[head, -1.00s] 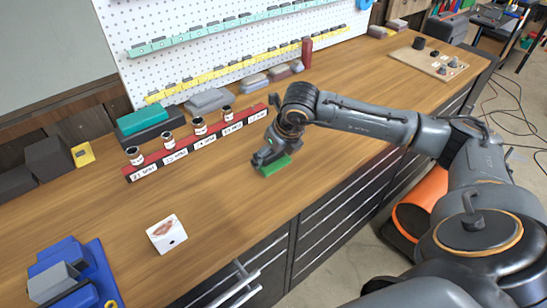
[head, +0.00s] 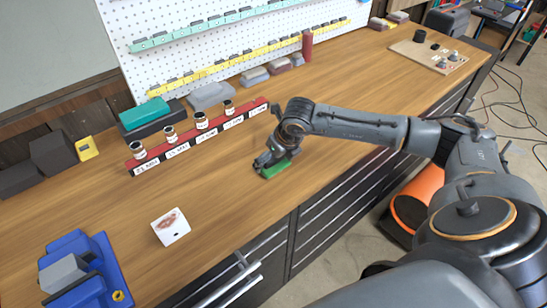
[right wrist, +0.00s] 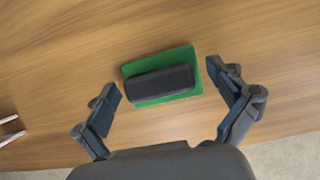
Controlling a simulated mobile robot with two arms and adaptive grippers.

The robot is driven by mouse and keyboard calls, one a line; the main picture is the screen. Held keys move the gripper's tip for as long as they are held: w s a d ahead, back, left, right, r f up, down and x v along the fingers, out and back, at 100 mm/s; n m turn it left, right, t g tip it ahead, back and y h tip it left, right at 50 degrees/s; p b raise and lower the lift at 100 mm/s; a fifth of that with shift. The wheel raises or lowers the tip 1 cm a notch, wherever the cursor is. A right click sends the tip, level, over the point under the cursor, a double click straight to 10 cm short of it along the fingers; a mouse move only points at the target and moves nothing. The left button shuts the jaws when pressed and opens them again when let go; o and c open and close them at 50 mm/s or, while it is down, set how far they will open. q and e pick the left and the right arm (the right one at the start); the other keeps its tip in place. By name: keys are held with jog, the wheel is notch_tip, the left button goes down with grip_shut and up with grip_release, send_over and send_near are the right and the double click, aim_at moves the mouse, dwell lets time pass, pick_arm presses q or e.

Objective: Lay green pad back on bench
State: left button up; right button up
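The green pad (head: 270,174) lies on the wooden bench (head: 225,195) near its front edge, partly hidden by my right gripper in the head view. In the right wrist view the green pad (right wrist: 195,62) lies flat, with a dark rounded block (right wrist: 160,83) on top of it. My right gripper (head: 268,160) is low over it. In the right wrist view its two fingers (right wrist: 165,88) are spread wide, one on each side of the pad, with a gap on both sides. My left gripper is not in view.
A red rack (head: 215,141) with several small jars stands behind the pad. A teal block (head: 145,113) lies at the back. The bench between box and pad is clear.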

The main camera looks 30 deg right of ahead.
jog(key=shift+r, duration=0.1)
jog(key=shift+r+p, duration=0.2)
jog(key=shift+p, duration=0.15)
jog(key=b+v, duration=0.4)
jog(key=v, duration=0.7)
jog(key=shift+s+r, duration=0.25)
jog(key=shift+r, duration=0.1)
jog(key=shift+f, duration=0.1)
